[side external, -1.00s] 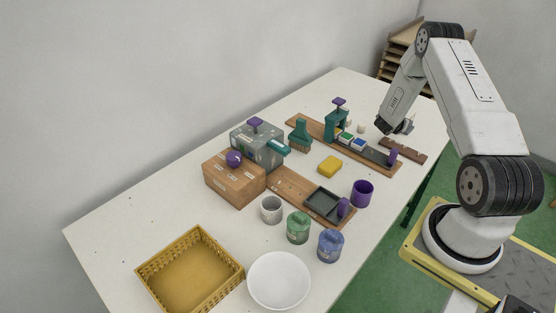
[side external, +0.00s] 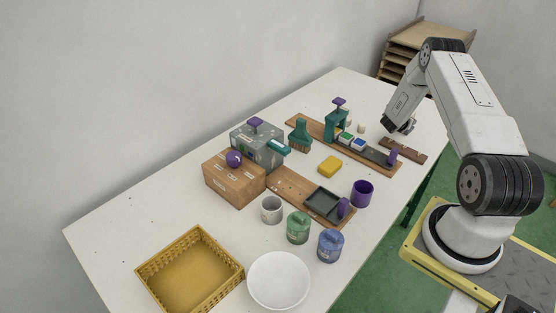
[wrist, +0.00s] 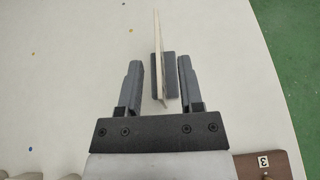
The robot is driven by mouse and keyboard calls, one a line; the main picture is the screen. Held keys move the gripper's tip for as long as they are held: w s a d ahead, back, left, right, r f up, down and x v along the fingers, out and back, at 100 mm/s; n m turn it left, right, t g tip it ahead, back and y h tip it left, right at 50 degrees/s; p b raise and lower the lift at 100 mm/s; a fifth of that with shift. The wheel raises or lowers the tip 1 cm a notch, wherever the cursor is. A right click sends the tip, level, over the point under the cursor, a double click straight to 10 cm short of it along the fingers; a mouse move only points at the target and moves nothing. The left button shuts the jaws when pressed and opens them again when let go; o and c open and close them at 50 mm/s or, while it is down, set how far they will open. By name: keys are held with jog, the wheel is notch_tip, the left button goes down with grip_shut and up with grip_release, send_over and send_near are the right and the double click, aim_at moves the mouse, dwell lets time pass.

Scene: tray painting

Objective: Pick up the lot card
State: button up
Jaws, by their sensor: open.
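The lot card (wrist: 159,45) shows in the wrist view as a thin, pale, upright sheet seen nearly edge-on. It stands in a small dark grey holder (wrist: 171,75). My gripper (wrist: 159,66) is open, with one finger on each side of the card and holder. Gaps show on both sides, so neither finger appears to touch the card. In the side view my gripper (side external: 398,127) is low over the far right part of the table, and I cannot make out the card there behind it.
A brown wooden strip (side external: 403,150) lies close by; its end marked 3 shows in the wrist view (wrist: 265,163). A long board (side external: 300,126) with a teal stand is to the left. The white table (wrist: 70,60) around the holder is clear; its edge is near on the right.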

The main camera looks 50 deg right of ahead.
dwell(0.4)
grip_shut()
jog(key=shift+r, duration=0.25)
jog(key=shift+r, duration=0.9)
jog(key=s+a+r, duration=0.8)
jog(key=a+r, duration=0.2)
jog(key=a, duration=0.1)
jog(key=shift+a+r, duration=0.2)
jog(key=shift+r, duration=0.15)
jog(key=shift+s, duration=0.1)
